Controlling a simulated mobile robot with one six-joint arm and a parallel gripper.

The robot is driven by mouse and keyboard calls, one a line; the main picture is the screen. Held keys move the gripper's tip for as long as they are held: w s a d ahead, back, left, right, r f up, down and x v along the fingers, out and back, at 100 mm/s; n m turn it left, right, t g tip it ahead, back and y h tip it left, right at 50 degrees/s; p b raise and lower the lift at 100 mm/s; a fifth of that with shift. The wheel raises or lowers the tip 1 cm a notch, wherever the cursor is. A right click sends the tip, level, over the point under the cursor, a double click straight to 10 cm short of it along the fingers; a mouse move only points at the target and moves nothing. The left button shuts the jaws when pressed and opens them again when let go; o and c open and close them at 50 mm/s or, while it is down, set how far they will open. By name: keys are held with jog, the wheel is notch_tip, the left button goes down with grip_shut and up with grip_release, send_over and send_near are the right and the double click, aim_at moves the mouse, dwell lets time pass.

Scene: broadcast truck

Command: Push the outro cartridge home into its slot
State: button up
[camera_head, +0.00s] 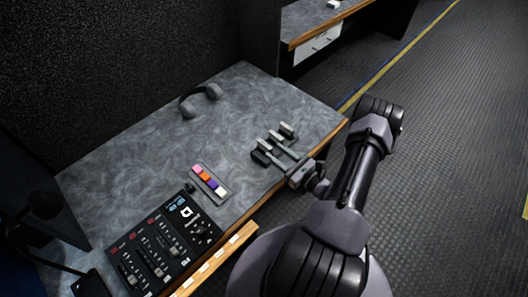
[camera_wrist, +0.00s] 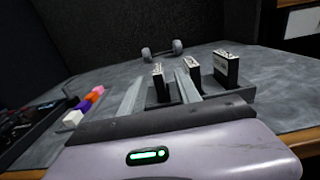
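Several small black cartridges with pale label faces stand upright in a row near the desk's front edge. In the wrist view they are a left one (camera_wrist: 158,84), a middle one (camera_wrist: 194,77) and a right one (camera_wrist: 227,68). Their labels are too small to read, so I cannot tell which is the outro cartridge. My gripper (camera_head: 272,148) reaches in from the front edge, low over the desk. In the wrist view its fingers (camera_wrist: 161,90) are apart, with the left cartridge showing in the gap between them. I see no finger touching it. The slots and cartridge bottoms are mostly hidden.
The grey desk (camera_head: 130,160) holds headphones (camera_head: 201,99) at the back, a strip of coloured blocks (camera_head: 209,183) and a black mixing panel (camera_head: 165,245) at the left. A dark wall stands behind. The desk middle is clear. Another desk with a white drawer (camera_head: 318,45) stands beyond.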

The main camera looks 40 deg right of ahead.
aim_at(259, 141)
jog(key=w, duration=0.2)
jog(key=w+b, duration=0.1)
jog(key=w, duration=0.1)
jog(key=w+b, duration=0.1)
jog(key=w, duration=0.1)
jog(key=shift+a+f, duration=0.1)
jog(key=shift+a, duration=0.25)
jog(key=shift+s, duration=0.1)
grip_shut()
